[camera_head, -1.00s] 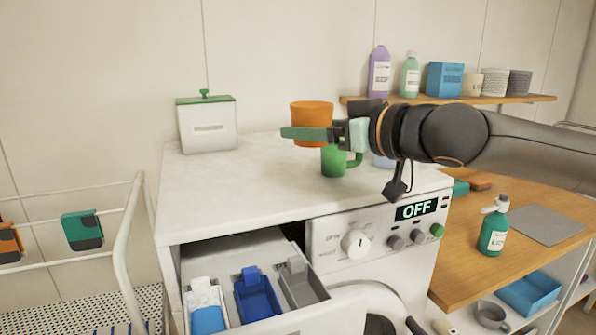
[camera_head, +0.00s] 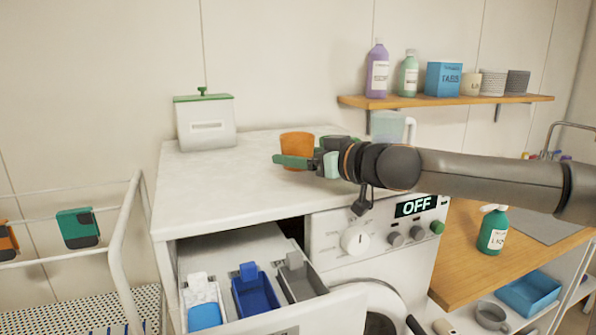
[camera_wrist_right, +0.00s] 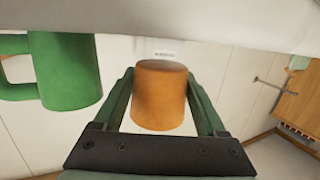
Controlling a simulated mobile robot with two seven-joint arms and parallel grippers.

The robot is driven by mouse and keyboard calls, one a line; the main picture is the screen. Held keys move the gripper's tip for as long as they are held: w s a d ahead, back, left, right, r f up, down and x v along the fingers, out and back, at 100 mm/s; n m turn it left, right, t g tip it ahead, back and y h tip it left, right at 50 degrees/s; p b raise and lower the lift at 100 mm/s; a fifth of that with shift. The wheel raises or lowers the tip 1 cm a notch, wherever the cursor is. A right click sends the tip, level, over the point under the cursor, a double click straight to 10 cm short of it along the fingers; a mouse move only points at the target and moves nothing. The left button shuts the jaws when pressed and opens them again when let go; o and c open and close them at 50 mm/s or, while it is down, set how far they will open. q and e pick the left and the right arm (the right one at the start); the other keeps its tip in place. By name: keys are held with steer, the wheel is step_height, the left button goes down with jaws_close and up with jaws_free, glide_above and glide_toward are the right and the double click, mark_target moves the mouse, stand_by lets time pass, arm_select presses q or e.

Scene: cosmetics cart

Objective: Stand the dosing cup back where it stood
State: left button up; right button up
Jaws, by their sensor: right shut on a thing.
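The orange dosing cup (camera_head: 296,146) is upright over the white washer top (camera_head: 235,180), near the middle of the head view. My right gripper (camera_head: 290,161) is shut on it from the right, its green fingers along the cup's sides. In the right wrist view the cup (camera_wrist_right: 160,97) sits between both fingers (camera_wrist_right: 161,82). A narrow gap seems to show between the cup's base and the washer top, but I cannot tell for sure. A green mug (camera_wrist_right: 66,72) stands beside the cup; in the head view my gripper mostly hides it. My left gripper is not in view.
A white box with green lid (camera_head: 206,122) stands at the back left of the top. A clear jug (camera_head: 390,127) is behind my wrist. The open detergent drawer (camera_head: 340,300) juts out in front. The top's left and front are clear.

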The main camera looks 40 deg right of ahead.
mark_target(298, 171)
steer(key=shift+f, duration=1.25)
steer(key=shift+f+b, duration=0.3)
steer(key=shift+b, duration=0.1)
steer(key=o, duration=1.5)
steer(key=shift+r, duration=0.15)
steer(key=shift+c, duration=0.2)
